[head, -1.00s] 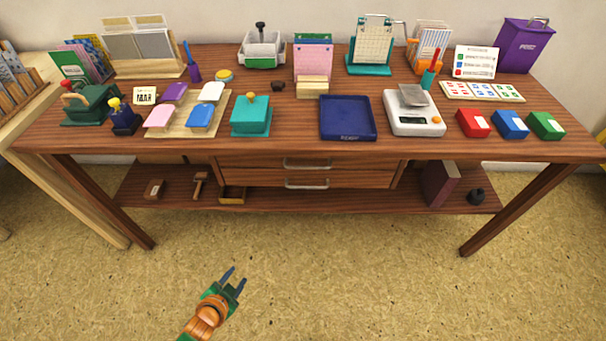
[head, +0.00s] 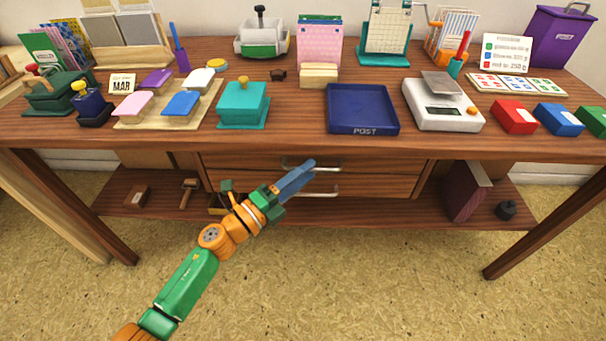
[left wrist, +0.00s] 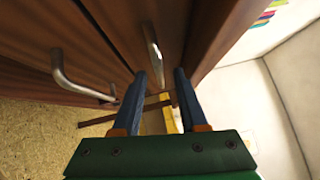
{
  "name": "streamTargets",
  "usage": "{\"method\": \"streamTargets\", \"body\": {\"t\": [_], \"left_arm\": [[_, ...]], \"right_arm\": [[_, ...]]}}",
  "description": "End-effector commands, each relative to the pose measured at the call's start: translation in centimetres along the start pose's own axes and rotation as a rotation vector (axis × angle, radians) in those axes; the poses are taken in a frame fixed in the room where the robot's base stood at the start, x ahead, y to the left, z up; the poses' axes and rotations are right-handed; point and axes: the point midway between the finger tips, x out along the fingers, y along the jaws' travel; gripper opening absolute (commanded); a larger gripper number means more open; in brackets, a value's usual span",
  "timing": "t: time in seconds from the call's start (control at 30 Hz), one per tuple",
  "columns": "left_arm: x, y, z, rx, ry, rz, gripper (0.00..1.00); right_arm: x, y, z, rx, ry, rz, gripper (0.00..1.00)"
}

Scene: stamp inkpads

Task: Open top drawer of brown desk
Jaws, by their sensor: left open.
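The brown desk (head: 120,152) stands ahead with two stacked drawers under its top. The top drawer (head: 375,164) looks shut. Its silver bar handle (head: 288,162) is partly hidden by my gripper in the head view and shows ahead of the fingers in the left wrist view (left wrist: 152,48). The lower drawer's handle (head: 326,191) also shows in the left wrist view (left wrist: 75,80). My left gripper (head: 308,167) is open, its blue fingers at the top handle. In the left wrist view (left wrist: 168,76), the left fingertip is close to the handle; I cannot tell whether they touch.
The desktop holds a blue tray (head: 362,125), a white scale (head: 443,122), a teal box (head: 242,105) and several inkpads. A low shelf (head: 330,210) below the drawers holds small items. The floor in front (head: 400,290) is clear.

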Motion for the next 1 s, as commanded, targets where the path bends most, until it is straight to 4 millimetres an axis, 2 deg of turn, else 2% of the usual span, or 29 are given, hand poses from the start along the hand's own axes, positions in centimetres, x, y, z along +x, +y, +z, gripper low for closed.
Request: {"method": "streamTargets", "body": {"t": [0.03,0.17,0.2,1.0], "left_arm": [[-0.02,0.01,0.01,0.000,0.000,0.000,0.40],[-0.03,0.01,0.02,-0.001,-0.001,0.000,0.04],[-0.04,0.02,0.02,-0.001,-0.001,0.000,0.00],[-0.06,0.04,0.05,-0.002,-0.002,0.000,0.00]], "right_arm": [[0.00,-0.04,-0.03,0.000,0.001,-0.001,0.00],[0.01,-0.09,-0.09,0.000,0.002,-0.002,0.00],[0.01,-0.10,-0.11,0.000,0.002,-0.002,0.00],[0.03,-0.09,-0.25,0.000,0.004,-0.001,0.00]]}}
